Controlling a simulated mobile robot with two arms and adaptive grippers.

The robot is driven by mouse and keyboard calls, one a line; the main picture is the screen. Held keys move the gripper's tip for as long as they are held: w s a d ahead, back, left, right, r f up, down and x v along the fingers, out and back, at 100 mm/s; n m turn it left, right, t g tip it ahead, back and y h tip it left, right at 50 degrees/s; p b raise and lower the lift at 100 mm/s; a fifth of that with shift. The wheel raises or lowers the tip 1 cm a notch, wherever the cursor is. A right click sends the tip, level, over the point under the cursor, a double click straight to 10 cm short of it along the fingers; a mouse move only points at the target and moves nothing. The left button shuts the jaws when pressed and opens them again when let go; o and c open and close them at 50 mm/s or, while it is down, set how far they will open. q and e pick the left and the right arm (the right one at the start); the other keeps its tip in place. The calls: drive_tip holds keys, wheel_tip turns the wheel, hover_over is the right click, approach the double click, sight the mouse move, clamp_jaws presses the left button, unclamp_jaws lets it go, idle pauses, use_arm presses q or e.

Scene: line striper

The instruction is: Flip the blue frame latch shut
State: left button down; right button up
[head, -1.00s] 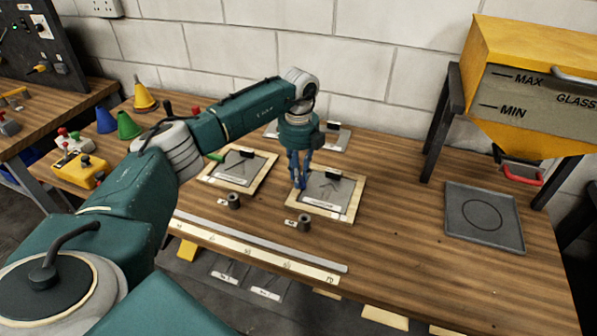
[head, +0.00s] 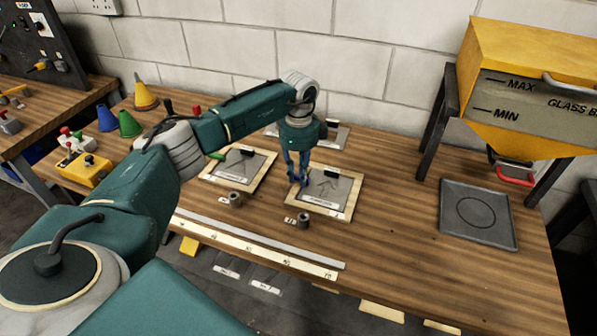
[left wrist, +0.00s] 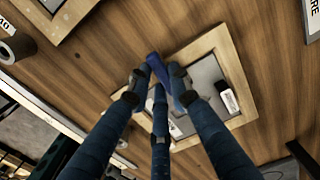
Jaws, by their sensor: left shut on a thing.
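A wooden frame (head: 347,212) around a grey plate with an arrow (head: 333,186) lies on the bench, right of a similar frame. My left gripper (head: 298,180) points down at its left side. In the left wrist view, my left gripper (left wrist: 155,82) is shut on the blue latch (left wrist: 157,67), a flat blue bar between the fingertips at the edge of the frame (left wrist: 236,62). The fingers hide part of the latch, and I cannot tell its exact angle. My right gripper is not in view.
A second wooden frame (head: 258,176) lies to the left. Small grey cylinders (head: 303,220) and a long ruler (head: 250,252) lie in front. A dark square tray (head: 447,222) and a yellow hopper (head: 520,60) are at the right. The bench between frame and tray is clear.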

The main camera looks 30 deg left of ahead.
sight(299, 177)
use_arm(q)
drive_tip(key=shift+r+n, duration=0.1)
drive_tip(key=shift+n, duration=0.4)
drive_tip(key=c, duration=1.6)
unclamp_jaws()
drive_tip(key=shift+o, duration=0.2)
wheel_tip(299, 177, up, 12)
